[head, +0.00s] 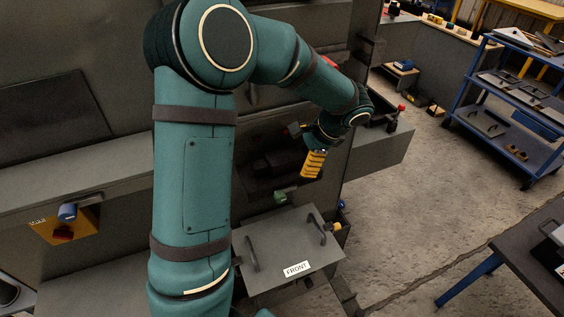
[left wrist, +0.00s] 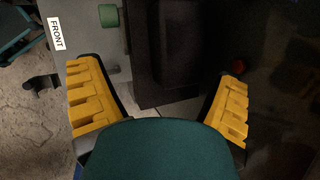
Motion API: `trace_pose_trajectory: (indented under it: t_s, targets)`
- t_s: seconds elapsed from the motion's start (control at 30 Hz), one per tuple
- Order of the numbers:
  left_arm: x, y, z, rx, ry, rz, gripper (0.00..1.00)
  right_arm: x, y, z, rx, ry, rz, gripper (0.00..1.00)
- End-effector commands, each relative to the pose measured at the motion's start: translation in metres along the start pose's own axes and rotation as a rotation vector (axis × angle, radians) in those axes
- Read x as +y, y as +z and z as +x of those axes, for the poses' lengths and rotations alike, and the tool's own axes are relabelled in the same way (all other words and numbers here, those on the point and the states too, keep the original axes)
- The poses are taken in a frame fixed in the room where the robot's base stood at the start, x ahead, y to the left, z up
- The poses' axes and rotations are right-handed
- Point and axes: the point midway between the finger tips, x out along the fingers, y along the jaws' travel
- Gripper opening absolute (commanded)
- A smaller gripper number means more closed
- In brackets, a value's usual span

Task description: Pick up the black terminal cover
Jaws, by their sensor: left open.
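A black box-shaped piece, which looks like the terminal cover (left wrist: 178,55), is between and beyond my fingers in the left wrist view. In the head view a dark block, probably the same cover (head: 285,163), sits in the shadowed enclosure left of my gripper. My left gripper (head: 314,164) points down there, its yellow fingers showing. In the left wrist view the left gripper (left wrist: 160,75) is open, one yellow finger on each side of the black piece. I see no contact. Dark shading hides the piece's edges. My right gripper is not in view.
A grey panel marked FRONT (head: 277,278) with two handles lies below the gripper. A blue shelf cart (head: 480,120) stands right, beyond open floor.

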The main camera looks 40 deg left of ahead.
Motion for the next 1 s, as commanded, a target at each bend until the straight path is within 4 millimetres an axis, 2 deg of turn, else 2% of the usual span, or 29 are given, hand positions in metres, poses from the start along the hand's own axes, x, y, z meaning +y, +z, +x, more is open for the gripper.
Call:
trace_pose_trajectory:
  t_s: [0.1, 0.47, 0.73, 1.0]
  targets:
    - [-0.007, 0.011, 0.009, -0.002, 0.0, -0.002, 0.91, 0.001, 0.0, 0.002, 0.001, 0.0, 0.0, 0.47]
    - [-0.019, 0.028, 0.021, -0.001, 0.002, -0.003, 0.91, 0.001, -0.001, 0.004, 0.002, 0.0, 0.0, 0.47]
    - [-0.018, 0.027, 0.064, -0.002, 0.002, 0.0, 0.91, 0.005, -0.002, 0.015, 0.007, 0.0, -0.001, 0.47]
    - [-0.018, 0.026, 0.07, 0.0, 0.0, 0.001, 0.91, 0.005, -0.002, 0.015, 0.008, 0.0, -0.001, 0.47]
